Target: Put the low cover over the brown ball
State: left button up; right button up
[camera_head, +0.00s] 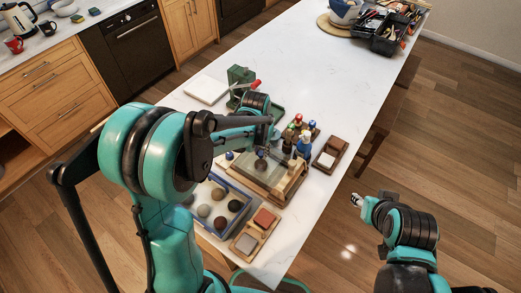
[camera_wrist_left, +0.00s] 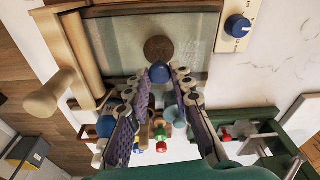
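In the left wrist view, a brown round thing (camera_wrist_left: 158,48), likely the brown ball, is on or behind a pale greenish clear surface (camera_wrist_left: 120,40). It shows in the head view as a dark ball (camera_head: 260,165) on the wooden board. A blue knob (camera_wrist_left: 159,72) is right beside it; I cannot tell for sure whether it belongs to the low cover, whose outline is unclear. My left gripper (camera_wrist_left: 159,78) is open, its fingertips either side of the blue knob with small gaps. My right gripper (camera_head: 357,199) is over the floor, away from the counter; its fingers are too small to read.
A blue tray (camera_head: 243,192) with several balls is nearer on the counter. Several small bottles (camera_head: 300,135), a brown block tray (camera_head: 330,152) and a green press (camera_head: 240,76) stand around the board.

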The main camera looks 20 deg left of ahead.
aim_at(259, 161)
pick_arm(q)
jog(key=o, duration=0.4)
jog(key=shift+r+p, duration=0.35)
jog(key=shift+r, duration=0.05)
notch_tip(259, 161, up, 11)
jog(key=s+p, duration=0.1)
jog(key=p, duration=0.1)
jog(key=shift+s+a+r+n+t, duration=0.4)
jog(key=shift+s+t, duration=0.55)
jog(key=shift+s, duration=1.7)
jog(key=shift+s+a+r+n+t, duration=0.25)
jog(key=shift+s+a+r+t, duration=0.55)
jog(key=shift+s, duration=1.85)
jog(key=shift+s+a+r+n+t, duration=0.3)
jog(key=shift+s+t, duration=0.85)
jog(key=shift+s, duration=1.5)
jog(key=shift+d+f, duration=0.1)
